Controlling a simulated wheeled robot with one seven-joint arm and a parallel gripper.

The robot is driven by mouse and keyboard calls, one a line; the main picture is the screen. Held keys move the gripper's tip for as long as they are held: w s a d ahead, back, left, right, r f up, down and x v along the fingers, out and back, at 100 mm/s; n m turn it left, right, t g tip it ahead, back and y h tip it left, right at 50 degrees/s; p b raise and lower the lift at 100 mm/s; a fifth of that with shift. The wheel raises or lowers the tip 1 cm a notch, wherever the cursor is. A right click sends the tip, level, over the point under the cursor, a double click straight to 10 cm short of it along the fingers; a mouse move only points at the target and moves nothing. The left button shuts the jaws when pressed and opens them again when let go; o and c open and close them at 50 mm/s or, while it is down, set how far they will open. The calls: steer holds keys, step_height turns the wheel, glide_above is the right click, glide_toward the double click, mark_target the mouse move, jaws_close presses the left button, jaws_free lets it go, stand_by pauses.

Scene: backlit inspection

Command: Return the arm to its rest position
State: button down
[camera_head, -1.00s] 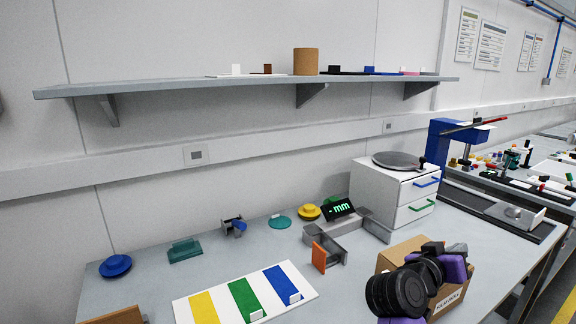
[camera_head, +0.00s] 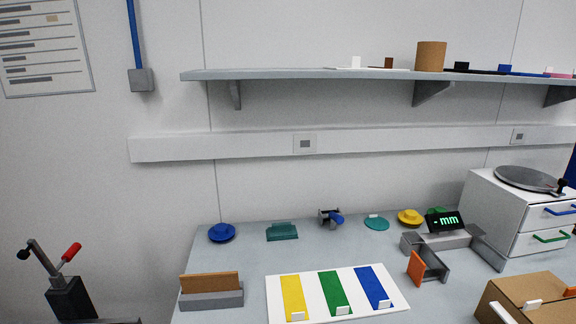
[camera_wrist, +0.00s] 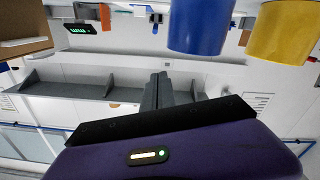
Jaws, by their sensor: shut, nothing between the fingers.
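My gripper (camera_wrist: 158,92) shows only in the wrist view, where its two dark grey fingers are together with nothing held between them. The purple and black wrist body fills the bottom of that view. The head view shows no part of my arm. In the wrist view, a blue cylinder-like object (camera_wrist: 200,25) and a yellow one (camera_wrist: 281,30) show large at the top, apart from the fingers. The lit display (camera_wrist: 78,28) and an orange plate (camera_wrist: 105,16) appear at the upper left.
The workbench (camera_head: 240,262) carries a striped board (camera_head: 358,309), a blue disc (camera_head: 222,233), a cardboard box (camera_head: 540,289) and a white drawer unit (camera_head: 490,205). A wall shelf (camera_head: 330,75) runs above. A stand with a red handle (camera_head: 71,252) is at the lower left.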

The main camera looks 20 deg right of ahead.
steer(key=s+a+f+g+y, duration=0.1)
steer(key=s+a+f+y, duration=0.1)
steer(key=s+a, duration=0.3)
steer(key=s+a+f+g+y, duration=0.1)
steer(key=s+a, duration=0.4)
steer(key=s, duration=0.7)
steer(key=shift+a+f+g+y, duration=0.35)
steer(key=shift+f+y, duration=0.25)
steer(key=shift+y, duration=0.3)
